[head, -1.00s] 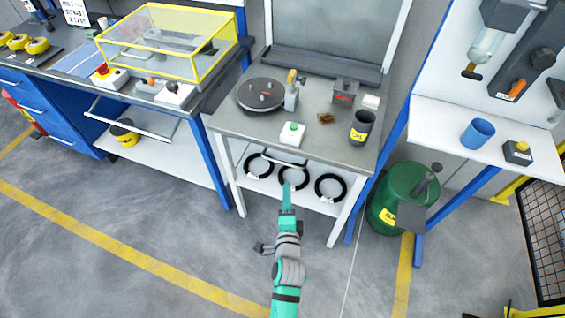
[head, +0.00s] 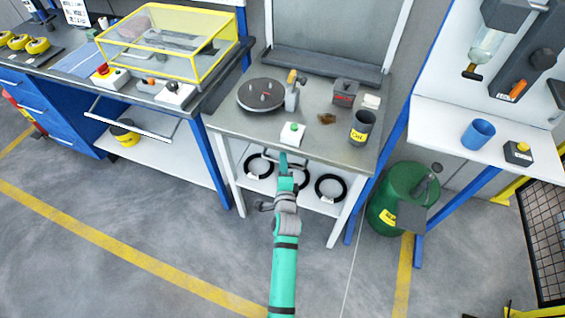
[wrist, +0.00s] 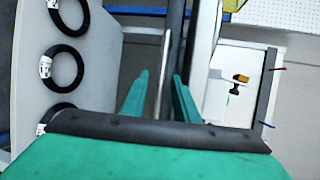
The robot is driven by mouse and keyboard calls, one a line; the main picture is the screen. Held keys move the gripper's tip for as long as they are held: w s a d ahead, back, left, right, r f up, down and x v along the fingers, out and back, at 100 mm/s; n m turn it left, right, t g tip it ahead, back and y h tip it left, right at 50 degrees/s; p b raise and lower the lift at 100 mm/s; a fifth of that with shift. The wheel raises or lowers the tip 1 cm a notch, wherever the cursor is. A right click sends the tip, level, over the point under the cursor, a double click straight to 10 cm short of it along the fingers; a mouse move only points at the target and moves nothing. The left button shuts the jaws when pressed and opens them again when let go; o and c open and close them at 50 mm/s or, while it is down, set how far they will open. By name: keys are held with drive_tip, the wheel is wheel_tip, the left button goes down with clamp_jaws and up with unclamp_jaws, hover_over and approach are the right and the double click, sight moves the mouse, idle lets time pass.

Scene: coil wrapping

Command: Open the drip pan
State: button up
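The drip pan seems to be the shallow unit under the front edge of the middle table; its dark front shows in the wrist view (wrist: 176,22), and it looks shut. A thin pale handle bar (wrist: 164,78) runs along that front. My gripper (wrist: 159,98) is open, with one green finger on each side of the bar in the wrist view. I cannot tell whether the bar is fully between the fingertips or only beyond them. In the head view my gripper (head: 284,162) is at the table's front edge and hides part of the handle.
The table (head: 220,122) carries a turntable (head: 261,94), a green-button box (head: 292,134) and a dark cup (head: 361,128). Black coils (head: 330,188) lie on the shelf below. A green drum (head: 400,198) stands at the right. The floor in front is clear.

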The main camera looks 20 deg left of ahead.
drive_tip(key=shift+w+a+f, duration=0.1)
drive_tip(key=shift+w+a, duration=0.05)
drive_tip(key=shift+w, duration=0.2)
clamp_jaws()
drive_tip(key=shift+s, duration=0.1)
